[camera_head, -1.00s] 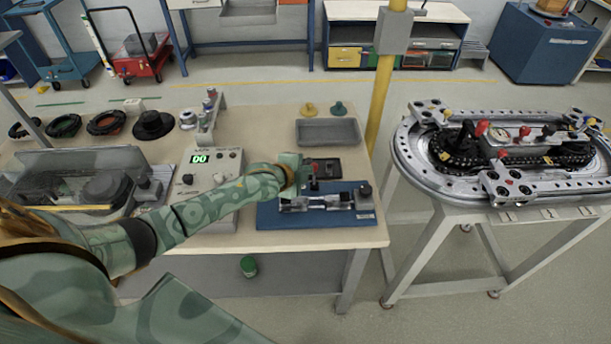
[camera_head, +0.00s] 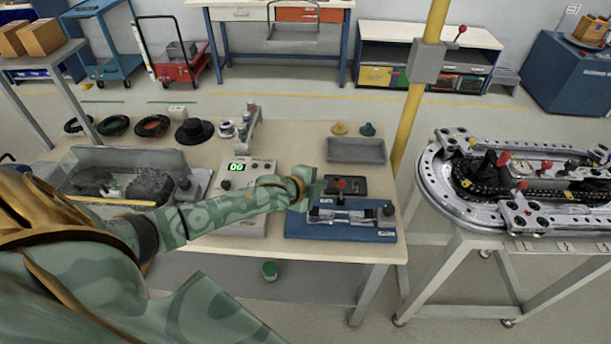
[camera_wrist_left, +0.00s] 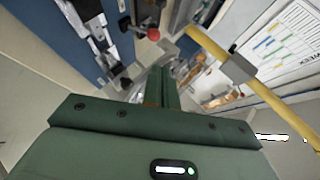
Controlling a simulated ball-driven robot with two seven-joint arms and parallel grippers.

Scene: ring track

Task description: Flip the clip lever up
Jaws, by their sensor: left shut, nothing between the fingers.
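The blue base plate (camera_head: 385,236) lies at the front right of the workbench, with a metal clip fixture (camera_head: 342,216) on it. A red-knobbed lever (camera_head: 341,184) stands above the fixture and looks about upright; its lower end is hard to make out. My left gripper (camera_head: 318,188) is shut and empty, left of the red knob and apart from it. In the left wrist view, my shut fingers (camera_wrist_left: 160,88) point past the red knob (camera_wrist_left: 153,34), which shows above them. The plate (camera_wrist_left: 92,66) is at upper left there. My right gripper is not in view.
A control box with a green display (camera_head: 237,167) stands left of the plate. A grey tray (camera_head: 356,150) and a dark flat part lie behind it. A yellow post (camera_head: 412,120) rises right of the bench. The ring track (camera_head: 440,205) stands on its own table further right.

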